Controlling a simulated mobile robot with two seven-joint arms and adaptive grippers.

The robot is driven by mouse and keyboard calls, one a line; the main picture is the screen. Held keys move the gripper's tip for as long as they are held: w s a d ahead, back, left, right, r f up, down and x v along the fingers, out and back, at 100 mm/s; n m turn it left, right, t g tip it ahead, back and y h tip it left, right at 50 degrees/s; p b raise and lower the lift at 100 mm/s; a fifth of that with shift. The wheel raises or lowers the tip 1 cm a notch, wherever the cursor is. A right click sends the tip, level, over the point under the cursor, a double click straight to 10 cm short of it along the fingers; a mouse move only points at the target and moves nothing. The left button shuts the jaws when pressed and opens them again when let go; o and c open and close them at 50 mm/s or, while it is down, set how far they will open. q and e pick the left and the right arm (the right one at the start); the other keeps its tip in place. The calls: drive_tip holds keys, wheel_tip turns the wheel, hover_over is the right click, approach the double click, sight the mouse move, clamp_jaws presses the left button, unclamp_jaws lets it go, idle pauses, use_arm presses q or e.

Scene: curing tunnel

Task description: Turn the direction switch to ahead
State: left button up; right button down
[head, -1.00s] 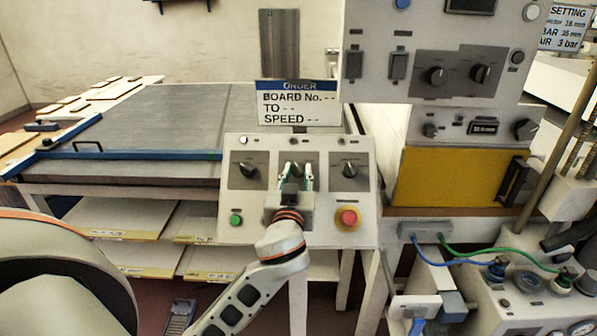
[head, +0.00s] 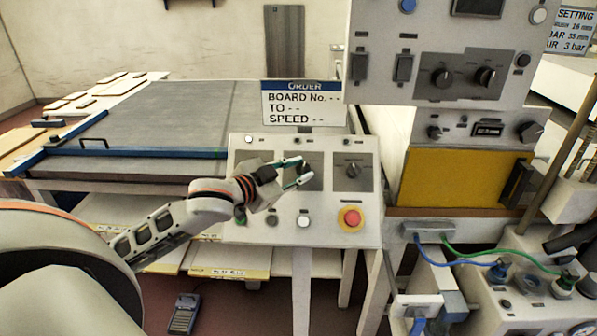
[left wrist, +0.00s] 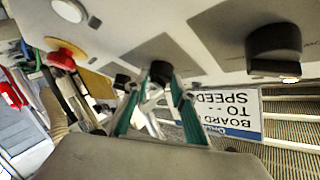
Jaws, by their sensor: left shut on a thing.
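The grey control panel (head: 335,200) has three dark rotary switches in a row. My left gripper (head: 302,170) comes from the left and is shut on the middle switch (head: 313,168). Its teal-edged fingers stand on either side of the knob. The left wrist view shows the same gripper (left wrist: 158,88) with the middle switch (left wrist: 160,71) between its fingertips. The right switch (head: 353,170) is free. The left switch is mostly hidden by my gripper in the head view, but shows in the wrist view (left wrist: 275,45). The switch labels are too small to read. My right gripper is not in view.
A red emergency button (head: 350,218) and a white button (head: 303,221) sit low on the panel. An order sign (head: 302,104) stands above it. A yellow-fronted machine (head: 455,178) is to the right, and a conveyor table (head: 170,115) lies behind on the left.

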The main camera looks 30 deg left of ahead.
use_arm(q)
drive_tip(key=m+g, duration=0.1)
drive_tip(key=m+h, duration=0.1)
drive_tip(key=m, duration=0.1)
drive_tip(key=m+g+h, duration=0.1)
drive_tip(key=shift+w+a+r+m+g, duration=0.15)
drive_tip(key=shift+a+r+m+g, duration=0.1)
drive_tip(key=shift+a+m+g, duration=0.05)
drive_tip(key=shift+m+g+h, duration=0.4)
drive_tip(key=shift+m, duration=0.2)
drive_tip(key=shift+c, duration=0.2)
drive_tip(key=o, duration=1.1)
drive_tip(key=shift+d, duration=0.1)
drive_tip(key=shift+s+a+r, duration=0.2)
drive_tip(key=shift+s+a, duration=0.2)
drive_tip(key=shift+s, duration=0.2)
drive_tip(key=shift+v, duration=5.3)
